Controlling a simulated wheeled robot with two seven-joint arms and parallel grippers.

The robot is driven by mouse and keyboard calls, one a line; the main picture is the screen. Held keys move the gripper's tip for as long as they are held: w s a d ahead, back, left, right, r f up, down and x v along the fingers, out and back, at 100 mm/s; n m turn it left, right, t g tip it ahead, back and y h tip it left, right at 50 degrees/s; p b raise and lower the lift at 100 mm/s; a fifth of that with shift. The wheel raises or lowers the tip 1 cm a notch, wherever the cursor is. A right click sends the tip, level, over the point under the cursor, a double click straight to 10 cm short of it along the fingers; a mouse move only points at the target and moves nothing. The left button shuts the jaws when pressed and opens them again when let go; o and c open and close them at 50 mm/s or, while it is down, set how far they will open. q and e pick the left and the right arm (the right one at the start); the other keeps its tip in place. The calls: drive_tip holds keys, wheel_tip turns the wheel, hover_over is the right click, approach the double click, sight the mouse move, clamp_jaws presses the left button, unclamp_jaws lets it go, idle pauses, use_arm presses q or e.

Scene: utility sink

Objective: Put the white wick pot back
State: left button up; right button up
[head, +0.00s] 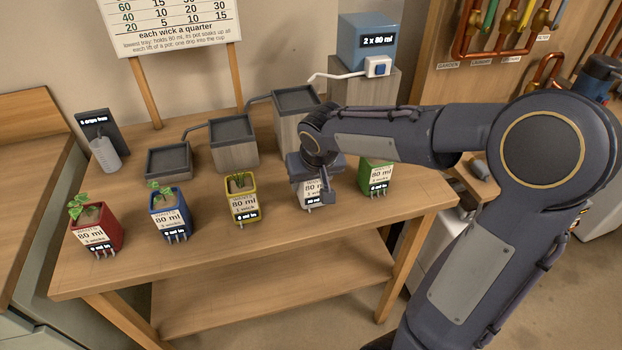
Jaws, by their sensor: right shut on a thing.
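The white wick pot (309,198) is at the front of the wooden table, between the yellow pot and the green pot. Its label reads 80 ml, and short wicks show under it. My right gripper (318,180) comes down from above and is shut on the white pot, hiding its top and part of its front. I cannot tell whether the pot touches the table. My left gripper is not in view.
A red pot (95,228), a blue pot (170,214), a yellow pot (242,199) and a green pot (378,177) stand along the front. Behind are stepped trays (168,161), (232,130) and (297,103) and a blue tank (366,42). A measuring cup (105,154) stands at left.

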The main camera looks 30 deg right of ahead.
drive_tip(key=o, duration=1.2)
drive_tip(key=shift+f, duration=0.1)
drive_tip(key=shift+r, duration=0.3)
drive_tip(key=p+v, duration=0.2)
drive_tip(key=v, duration=0.9)
drive_tip(key=s+a+f+y, duration=0.1)
drive_tip(key=s+a+f, duration=0.1)
drive_tip(key=s, duration=0.4)
drive_tip(key=s+a+f+y, duration=0.2)
drive_tip(key=s+f, duration=0.1)
drive_tip(key=s, duration=0.3)
drive_tip(key=s+a+f+n+t+y, duration=0.1)
drive_tip(key=s+a+f+y, duration=0.1)
drive_tip(key=s, duration=0.4)
drive_tip(key=shift+a+f, duration=0.15)
drive_tip(key=shift+f, duration=0.1)
